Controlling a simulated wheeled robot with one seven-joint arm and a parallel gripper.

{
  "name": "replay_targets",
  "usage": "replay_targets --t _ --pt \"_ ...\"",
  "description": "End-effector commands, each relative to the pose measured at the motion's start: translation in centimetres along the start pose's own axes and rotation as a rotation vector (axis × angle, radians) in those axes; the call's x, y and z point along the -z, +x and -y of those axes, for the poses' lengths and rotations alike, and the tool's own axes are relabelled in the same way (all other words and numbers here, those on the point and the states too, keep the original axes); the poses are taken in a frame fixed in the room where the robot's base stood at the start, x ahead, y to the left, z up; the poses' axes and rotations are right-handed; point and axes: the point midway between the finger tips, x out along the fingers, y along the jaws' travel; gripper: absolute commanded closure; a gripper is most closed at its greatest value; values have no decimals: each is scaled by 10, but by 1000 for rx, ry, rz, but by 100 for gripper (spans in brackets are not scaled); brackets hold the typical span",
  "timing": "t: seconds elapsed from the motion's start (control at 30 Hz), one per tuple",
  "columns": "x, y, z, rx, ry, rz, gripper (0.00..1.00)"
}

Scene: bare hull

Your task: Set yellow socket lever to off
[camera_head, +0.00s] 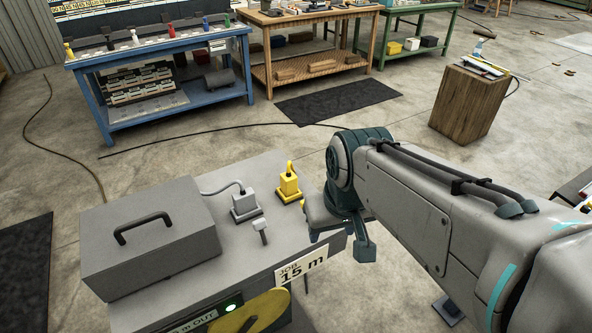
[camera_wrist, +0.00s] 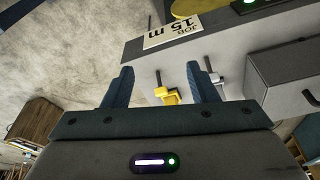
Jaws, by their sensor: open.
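The yellow socket (camera_head: 289,187) stands on the grey cabinet top (camera_head: 262,262), with a yellow plug in it. It also shows in the wrist view (camera_wrist: 167,96), between my fingers and beyond them. A small lever (camera_wrist: 158,78) stands in line with the yellow socket in the wrist view; its setting cannot be told.
A grey socket (camera_head: 245,205) with a cable and its grey lever (camera_head: 262,231) stand left of the yellow socket. A grey case (camera_head: 150,240) fills the cabinet's left side. A "JOB 15 m" label (camera_head: 302,270) and a yellow disc (camera_head: 250,313) are at the front.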

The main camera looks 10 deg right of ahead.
Motion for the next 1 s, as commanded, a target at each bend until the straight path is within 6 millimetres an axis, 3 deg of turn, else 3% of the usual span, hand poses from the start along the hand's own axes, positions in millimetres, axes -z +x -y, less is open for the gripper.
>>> replay_targets --t 0.27,0.4,0.53,0.77,1.0 --pt "88 0 -6 23 -113 109 47" --pt "132 10 -10 31 -176 167 47" --pt "165 22 -12 35 -227 209 47" --pt "193 36 -13 37 -275 250 47" --pt "190 56 -13 38 -283 258 47"
